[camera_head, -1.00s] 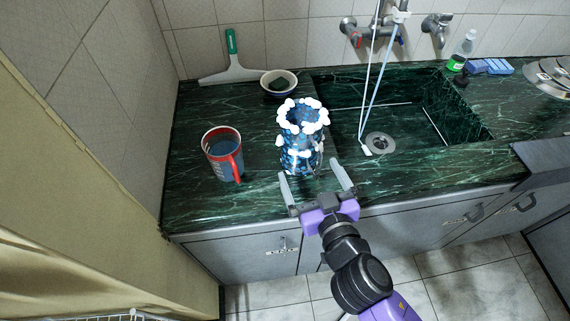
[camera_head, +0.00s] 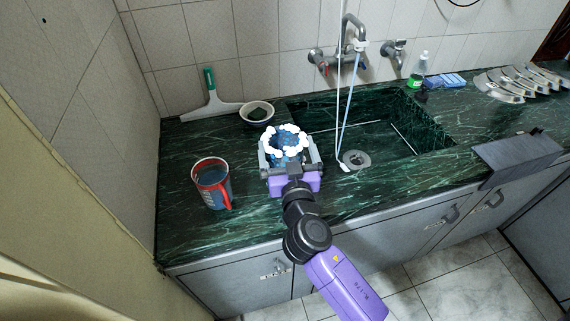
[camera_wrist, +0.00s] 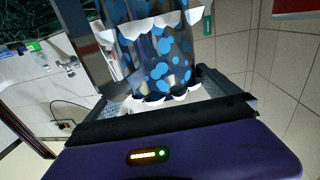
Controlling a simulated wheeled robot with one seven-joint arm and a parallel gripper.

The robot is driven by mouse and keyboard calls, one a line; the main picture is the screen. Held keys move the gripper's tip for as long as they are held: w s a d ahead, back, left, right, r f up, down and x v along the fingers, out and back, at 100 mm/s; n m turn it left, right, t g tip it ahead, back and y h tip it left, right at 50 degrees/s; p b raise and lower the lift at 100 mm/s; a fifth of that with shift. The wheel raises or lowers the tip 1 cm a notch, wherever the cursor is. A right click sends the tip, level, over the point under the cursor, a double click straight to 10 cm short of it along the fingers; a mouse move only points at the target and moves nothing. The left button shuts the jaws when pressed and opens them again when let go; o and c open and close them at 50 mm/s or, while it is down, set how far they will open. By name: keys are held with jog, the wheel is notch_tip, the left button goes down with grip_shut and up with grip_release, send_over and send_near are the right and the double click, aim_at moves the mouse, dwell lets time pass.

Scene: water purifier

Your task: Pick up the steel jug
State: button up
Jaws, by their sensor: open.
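The jug (camera_head: 287,143) is a shiny dark vessel with blue spots and white scalloped bands, standing on the green marble counter left of the sink. My gripper (camera_head: 290,152) is open, with one finger on each side of the jug. In the wrist view the jug (camera_wrist: 157,52) fills the space between the fingers and appears upside down. I cannot tell whether either finger touches it. My gripper hides its lower part in the head view.
A red-rimmed mug (camera_head: 212,184) stands to the left on the counter (camera_head: 180,150). A small bowl (camera_head: 257,113) and a green-handled squeegee (camera_head: 210,95) are behind. The sink (camera_head: 385,125), with a hose (camera_head: 346,110) hanging in it, lies to the right.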

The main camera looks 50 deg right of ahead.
aim_at(281, 127)
jog(key=x, duration=0.1)
jog(key=p+x, duration=0.1)
jog(key=x, duration=0.1)
jog(key=p+x, duration=0.1)
jog(key=shift+w+d+r, duration=0.1)
jog(key=shift+w+r, duration=0.15)
jog(key=shift+r, duration=0.05)
jog(key=shift+w+d+f, duration=0.15)
jog(key=shift+w+d, duration=0.05)
jog(key=shift+w, duration=0.05)
jog(key=c, duration=1.8)
